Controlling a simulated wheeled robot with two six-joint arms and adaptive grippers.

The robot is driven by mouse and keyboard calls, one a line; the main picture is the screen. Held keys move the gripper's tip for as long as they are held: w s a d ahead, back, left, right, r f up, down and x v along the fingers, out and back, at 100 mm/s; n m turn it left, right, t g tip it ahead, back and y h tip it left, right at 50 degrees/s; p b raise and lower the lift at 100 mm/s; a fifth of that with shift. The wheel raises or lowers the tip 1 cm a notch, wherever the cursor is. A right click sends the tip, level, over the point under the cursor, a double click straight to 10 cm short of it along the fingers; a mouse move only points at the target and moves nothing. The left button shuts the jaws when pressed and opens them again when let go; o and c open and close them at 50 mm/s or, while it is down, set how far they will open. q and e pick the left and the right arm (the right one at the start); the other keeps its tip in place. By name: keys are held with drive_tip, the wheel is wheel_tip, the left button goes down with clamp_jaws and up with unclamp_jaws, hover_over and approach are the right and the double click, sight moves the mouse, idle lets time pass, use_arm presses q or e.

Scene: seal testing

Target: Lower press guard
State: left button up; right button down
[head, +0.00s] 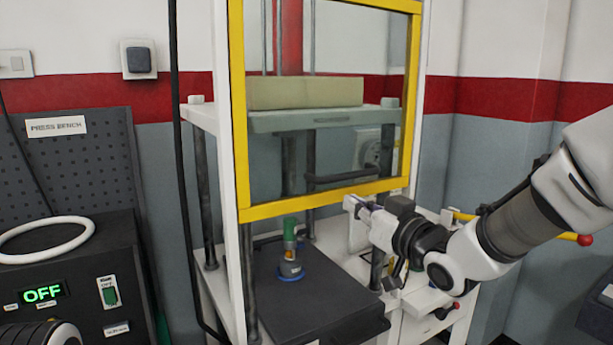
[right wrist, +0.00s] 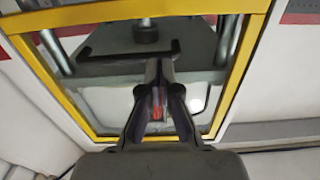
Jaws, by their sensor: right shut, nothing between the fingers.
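The press guard is a clear panel in a yellow frame (head: 237,120), raised in front of the press, with its lower edge well above the dark press bed (head: 310,300). A black bar handle (head: 345,178) shows just above the lower yellow bar. My right gripper (head: 352,203) is shut and empty, just below the frame's lower right part. In the right wrist view, its closed fingers (right wrist: 158,70) point at the panel, and the black handle (right wrist: 105,57) shows beyond them; I cannot tell whether they touch. My left gripper is out of view.
A yellow lever with a red knob (head: 584,240) is behind my right arm. At left, the bench carries a white ring (head: 45,255) and a display reading OFF (head: 42,292).

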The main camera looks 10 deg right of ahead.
wheel_tip(320, 180, up, 8)
drive_tip(key=s+t, duration=0.1)
drive_tip(key=s, duration=0.1)
drive_tip(key=p+x, duration=0.1)
drive_tip(key=x, duration=0.2)
drive_tip(key=p+x, duration=0.2)
drive_tip(key=x, duration=0.1)
drive_tip(key=p+x, duration=0.1)
drive_tip(key=x, duration=0.3)
drive_tip(key=shift+w+d+f+p, duration=0.1)
drive_tip(key=shift+d+f+p, duration=0.05)
drive_tip(key=shift+f+p, duration=0.2)
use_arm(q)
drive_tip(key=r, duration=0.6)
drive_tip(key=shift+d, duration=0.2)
use_arm(e)
drive_tip(key=shift+y, duration=0.3)
drive_tip(key=f, duration=0.2)
drive_tip(key=s+f, duration=0.1)
drive_tip(key=f, duration=0.1)
drive_tip(key=shift+d, duration=0.25)
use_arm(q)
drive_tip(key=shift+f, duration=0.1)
use_arm(e)
drive_tip(key=shift+w+f, duration=0.1)
